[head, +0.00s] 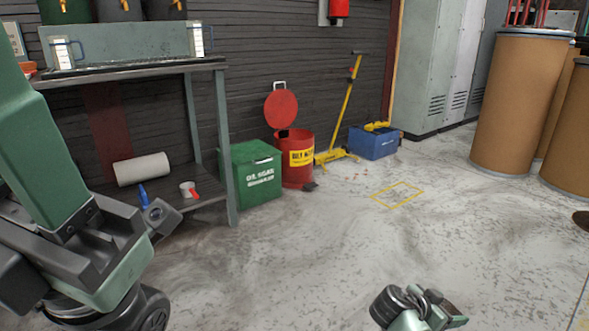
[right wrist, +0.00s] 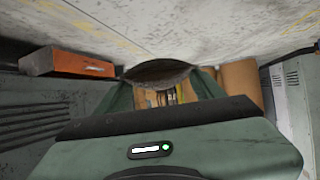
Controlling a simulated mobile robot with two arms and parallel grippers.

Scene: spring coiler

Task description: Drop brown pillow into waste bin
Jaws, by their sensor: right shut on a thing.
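The waste bin is a red can (head: 294,174) with a yellow label, on the floor beyond the bench. Its round red lid (head: 281,109) stands raised behind the opening; the inside is hidden. My right gripper (head: 432,299) is low at the bottom of the head view, well in front of the bin and to its right. In the right wrist view a dark brown soft thing (right wrist: 158,72), which looks like the brown pillow, is pinched between the fingers. Most of it is hidden. My left arm comes in at the left; its gripper is not distinguishable.
A green box (head: 252,176) stands left of the bin, beside a bench (head: 232,150). A yellow stand (head: 337,156) and blue box (head: 374,143) are to the bin's right. Large brown drums (head: 515,105) stand at right. The floor between my right gripper and the bin is clear.

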